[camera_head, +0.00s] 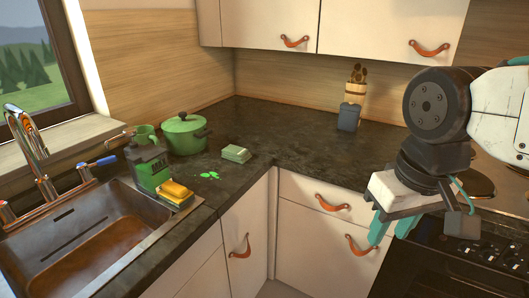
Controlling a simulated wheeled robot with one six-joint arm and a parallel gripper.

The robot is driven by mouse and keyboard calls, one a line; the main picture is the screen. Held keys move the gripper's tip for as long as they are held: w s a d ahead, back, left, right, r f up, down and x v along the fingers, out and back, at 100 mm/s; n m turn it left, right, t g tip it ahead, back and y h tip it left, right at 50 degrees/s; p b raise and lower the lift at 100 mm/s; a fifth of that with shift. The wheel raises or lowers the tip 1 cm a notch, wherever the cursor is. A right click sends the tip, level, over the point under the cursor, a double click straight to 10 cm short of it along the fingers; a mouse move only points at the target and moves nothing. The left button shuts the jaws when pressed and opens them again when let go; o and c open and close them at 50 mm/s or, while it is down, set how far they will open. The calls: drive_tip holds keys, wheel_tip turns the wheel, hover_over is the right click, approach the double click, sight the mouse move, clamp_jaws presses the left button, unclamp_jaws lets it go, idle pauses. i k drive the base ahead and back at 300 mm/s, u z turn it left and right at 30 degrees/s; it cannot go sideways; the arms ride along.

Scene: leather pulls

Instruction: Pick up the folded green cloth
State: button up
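The folded green cloth (236,153) is a small pale green stack lying on the dark countertop, right of the green pot. My gripper (393,230) is at the right of the view, in front of the lower cabinets and beside the hob, well right of the cloth and apart from it. Its teal fingertips point down and look spread, with nothing seen between them.
A green lidded pot (184,133), a green mug (145,134), a dark green bottle (149,168) and a yellow sponge (175,191) are near the sink (95,240). Green bits (207,175) lie before the cloth. A utensil holder (350,108) stands behind. Countertop right of the cloth is clear.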

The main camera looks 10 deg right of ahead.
sight(239, 154)
drive_tip(key=z, duration=0.4)
drive_tip(key=i, duration=0.65)
drive_tip(key=u, duration=0.75)
drive_tip(key=i, duration=0.55)
drive_tip(key=u, duration=0.1)
